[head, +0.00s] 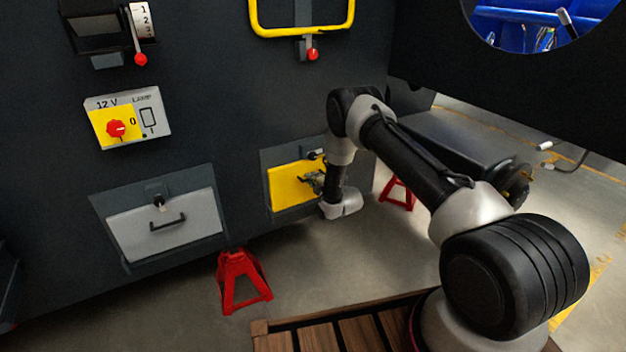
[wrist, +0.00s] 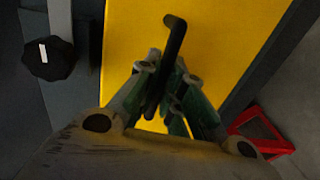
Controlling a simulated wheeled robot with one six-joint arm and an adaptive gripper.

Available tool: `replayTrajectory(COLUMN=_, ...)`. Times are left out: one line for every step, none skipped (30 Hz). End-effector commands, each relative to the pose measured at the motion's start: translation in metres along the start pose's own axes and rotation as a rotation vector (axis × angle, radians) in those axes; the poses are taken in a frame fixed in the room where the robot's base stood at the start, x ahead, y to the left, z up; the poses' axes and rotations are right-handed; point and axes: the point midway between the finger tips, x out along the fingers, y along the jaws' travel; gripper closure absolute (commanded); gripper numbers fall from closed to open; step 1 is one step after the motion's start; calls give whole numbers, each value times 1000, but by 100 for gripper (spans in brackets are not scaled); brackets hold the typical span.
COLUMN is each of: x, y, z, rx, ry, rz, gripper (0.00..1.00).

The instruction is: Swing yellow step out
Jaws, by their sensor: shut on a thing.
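The yellow step (head: 292,187) is a flat yellow panel in a grey frame low on the dark chassis wall, in the middle of the head view. It fills the upper middle of the wrist view (wrist: 215,40). A black bar handle (wrist: 174,38) stands on its face. My gripper (head: 316,183) is at the panel's right part. In the wrist view its green-padded fingers (wrist: 170,100) are closed around the handle. A black knob (wrist: 48,58) sits on the grey frame beside the panel; in the head view it is above the panel (head: 313,154).
A grey drawer-like panel with a handle (head: 165,226) is to the left. Red stands (head: 241,281) and (head: 397,194) are on the floor near the chassis. A yellow rail (head: 302,32) and a lamp switch box (head: 127,118) are higher up.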

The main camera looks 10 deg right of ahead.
Motion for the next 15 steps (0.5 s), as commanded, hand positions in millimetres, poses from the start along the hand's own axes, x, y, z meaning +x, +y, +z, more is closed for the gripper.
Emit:
replayTrajectory(x=-1, y=-2, z=0, rx=0, ry=0, rz=-2, gripper=100)
replayTrajectory(x=-2, y=-2, z=0, rx=0, ry=0, rz=-3, gripper=100)
replayTrajectory(x=-3, y=-3, z=0, rx=0, ry=0, rz=-3, gripper=100)
replayTrajectory(x=-4, y=-4, z=0, rx=0, ry=0, rz=-4, gripper=100)
replayTrajectory(x=-5, y=-5, z=0, rx=0, ry=0, rz=-4, gripper=100)
replayTrajectory(x=-6, y=-6, z=0, rx=0, ry=0, rz=-4, gripper=100)
replayTrajectory(x=-8, y=-8, z=0, rx=0, ry=0, rz=-5, gripper=100)
replayTrajectory(x=-9, y=-9, z=0, rx=0, ry=0, rz=-5, gripper=100)
replayTrajectory(x=-12, y=-11, z=0, rx=0, ry=0, rz=-5, gripper=100)
replayTrajectory(x=-14, y=-13, z=0, rx=0, ry=0, rz=-6, gripper=100)
replayTrajectory(x=-16, y=-16, z=0, rx=0, ry=0, rz=-7, gripper=100)
replayTrajectory(x=-18, y=-19, z=0, rx=0, ry=0, rz=-7, gripper=100)
replayTrajectory(x=-21, y=-21, z=0, rx=0, ry=0, rz=-7, gripper=100)
replayTrajectory(x=-23, y=-24, z=0, rx=0, ry=0, rz=-8, gripper=100)
replayTrajectory(x=-26, y=-28, z=0, rx=1, ry=0, rz=-9, gripper=100)
